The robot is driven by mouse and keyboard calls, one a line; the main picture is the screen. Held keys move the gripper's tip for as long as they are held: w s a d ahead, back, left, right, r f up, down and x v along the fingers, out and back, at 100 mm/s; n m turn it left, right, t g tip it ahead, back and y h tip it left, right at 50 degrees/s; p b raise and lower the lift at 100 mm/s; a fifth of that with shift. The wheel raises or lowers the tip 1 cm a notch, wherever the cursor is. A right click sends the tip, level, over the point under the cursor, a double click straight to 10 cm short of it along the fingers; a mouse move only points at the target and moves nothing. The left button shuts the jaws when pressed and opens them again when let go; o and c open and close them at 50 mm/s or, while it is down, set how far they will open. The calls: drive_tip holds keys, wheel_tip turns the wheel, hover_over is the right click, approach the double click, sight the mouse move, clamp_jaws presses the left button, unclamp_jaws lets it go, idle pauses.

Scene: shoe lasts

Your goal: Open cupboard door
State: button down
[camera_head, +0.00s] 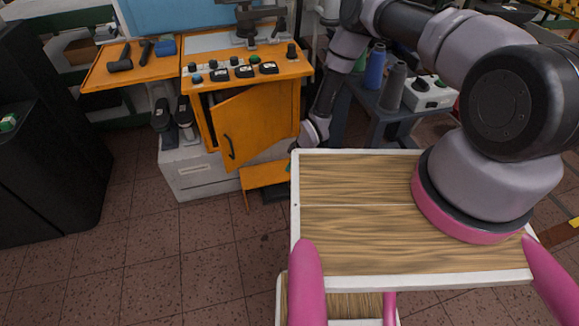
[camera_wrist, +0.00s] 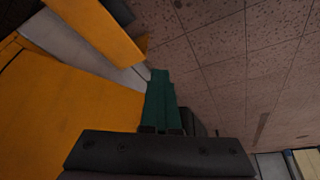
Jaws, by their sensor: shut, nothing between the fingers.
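The orange cupboard (camera_head: 206,128) stands at the back, left of the middle in the head view. Its door (camera_head: 262,125) is ajar, with a dark gap along its left and upper edge. A dark curved handle (camera_head: 230,147) is near the door's left edge. My gripper (camera_head: 292,158) is low beside the right side of the door, apart from the handle; its fingertips are small and partly hidden there. In the wrist view the green fingers (camera_wrist: 160,75) are together and empty. An orange panel (camera_wrist: 60,115) fills the left of that view, probably the cupboard.
A low orange step (camera_head: 264,174) stands below the cupboard. Knobs and switches line the cupboard top (camera_head: 245,72). Dark machinery (camera_head: 45,130) is at the left. A side bench with spools (camera_head: 393,88) is behind my arm. Tiled floor (camera_head: 150,240) is clear in front.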

idle(0.3)
drive_tip(key=c, duration=0.9)
unclamp_jaws()
drive_tip(key=shift+r, duration=0.1)
drive_tip(key=v, duration=1)
drive_tip(key=shift+s+d+r, duration=0.1)
drive_tip(key=shift+d+r, duration=0.05)
drive_tip(key=shift+r, duration=0.1)
